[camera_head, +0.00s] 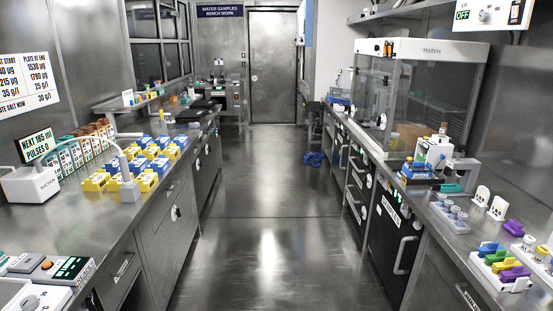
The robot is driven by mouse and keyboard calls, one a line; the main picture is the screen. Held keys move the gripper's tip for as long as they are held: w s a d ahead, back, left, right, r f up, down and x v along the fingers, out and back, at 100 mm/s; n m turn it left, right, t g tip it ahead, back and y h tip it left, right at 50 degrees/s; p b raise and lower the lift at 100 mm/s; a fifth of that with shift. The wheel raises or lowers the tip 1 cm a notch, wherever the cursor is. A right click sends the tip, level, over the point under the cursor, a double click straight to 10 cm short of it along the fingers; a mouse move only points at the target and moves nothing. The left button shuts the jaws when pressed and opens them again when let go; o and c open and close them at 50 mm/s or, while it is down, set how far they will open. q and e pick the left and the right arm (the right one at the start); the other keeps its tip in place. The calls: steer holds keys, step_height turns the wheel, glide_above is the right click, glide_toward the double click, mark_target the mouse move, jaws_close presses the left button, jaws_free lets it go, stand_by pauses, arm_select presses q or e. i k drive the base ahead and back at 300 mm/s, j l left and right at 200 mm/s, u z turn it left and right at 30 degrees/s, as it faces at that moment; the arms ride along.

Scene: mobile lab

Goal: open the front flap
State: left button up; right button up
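A clear-walled cabinet (440,105) with a white top marked "Halbrix" stands on the right bench. Its transparent front (373,95) faces the aisle, with small round fittings on it. I cannot make out a separate flap edge or tell whether a flap there is open or shut. A few small items show inside, blurred through the clear wall. Neither of my grippers is in view.
The aisle floor (250,220) is clear between the two steel benches. A blue crumpled item (313,158) lies by the right cabinets. A white-and-blue device (432,155) stands in front of the clear cabinet. Yellow and blue blocks (150,160) crowd the left bench.

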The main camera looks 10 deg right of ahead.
mark_target(362, 99)
steer(key=i+z, duration=0.4)
steer(key=i, duration=1.6)
steer(key=j, duration=0.1)
